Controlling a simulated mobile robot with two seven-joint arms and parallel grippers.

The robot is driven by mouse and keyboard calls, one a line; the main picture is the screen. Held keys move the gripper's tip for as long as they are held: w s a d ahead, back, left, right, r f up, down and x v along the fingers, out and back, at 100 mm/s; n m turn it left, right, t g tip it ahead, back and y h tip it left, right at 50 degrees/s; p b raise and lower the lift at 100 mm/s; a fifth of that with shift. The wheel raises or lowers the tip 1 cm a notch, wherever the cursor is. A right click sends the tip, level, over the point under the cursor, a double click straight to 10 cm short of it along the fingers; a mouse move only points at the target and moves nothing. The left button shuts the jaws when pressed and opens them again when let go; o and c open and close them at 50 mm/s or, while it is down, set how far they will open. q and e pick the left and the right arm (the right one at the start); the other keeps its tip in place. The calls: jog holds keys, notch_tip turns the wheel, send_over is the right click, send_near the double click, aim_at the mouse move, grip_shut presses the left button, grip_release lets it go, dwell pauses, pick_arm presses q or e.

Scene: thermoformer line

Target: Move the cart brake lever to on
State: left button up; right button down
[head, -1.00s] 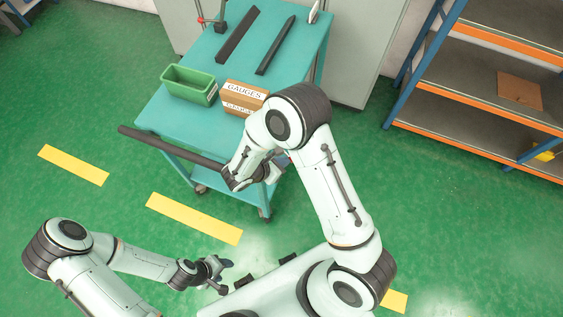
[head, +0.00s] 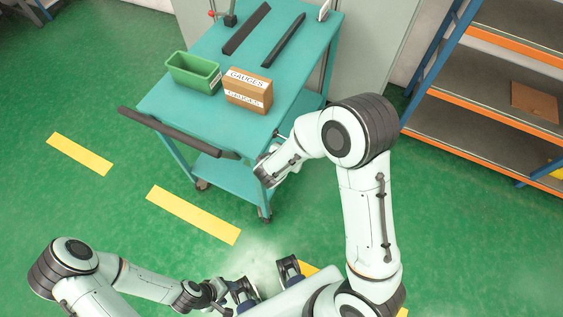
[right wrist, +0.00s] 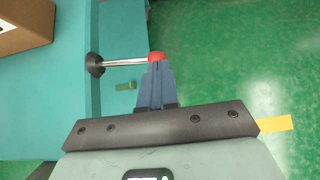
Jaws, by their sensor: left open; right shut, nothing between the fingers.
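The brake lever is a thin metal rod (right wrist: 125,62) with a red knob (right wrist: 156,56), standing out from a dark round pivot on the side of the teal cart (right wrist: 60,100). My right gripper (right wrist: 154,72) is shut and empty. Its blue fingertips are right at the red knob, overlapping its lower edge in the wrist view; contact cannot be told. In the head view the cart (head: 185,112) is in front of me, and my right forearm hides the right fingers and most of the lever. My left gripper (head: 226,292) is open, low by my base, far from the cart.
On the cart are a green bin (head: 193,74), a cardboard gauges box (head: 248,91) and two dark bars (head: 284,40). A dark push handle (head: 175,132) juts from the near side. Shelving (head: 490,75) stands right. Green floor between is clear.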

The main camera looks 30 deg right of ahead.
jog(key=d+n+b, duration=0.1)
jog(key=w+d+n+t+y+b, duration=0.1)
jog(key=b, duration=0.1)
jog(key=d+n+t+y+b, duration=0.1)
jog(key=n, duration=0.1)
jog(key=shift+w+d+f, duration=0.1)
jog(key=shift+w+f, duration=0.1)
jog(key=shift+w, duration=0.05)
jog(key=shift+w+d+n+t+y+b, duration=0.15)
jog(key=shift+n+t+y+b, duration=0.15)
jog(key=shift+y+b, duration=0.15)
jog(key=shift+w+d+b, duration=0.25)
jog(key=shift+w+b, duration=0.05)
jog(key=shift+b, duration=0.1)
jog(key=shift+d+r, duration=0.1)
jog(key=shift+w, duration=0.1)
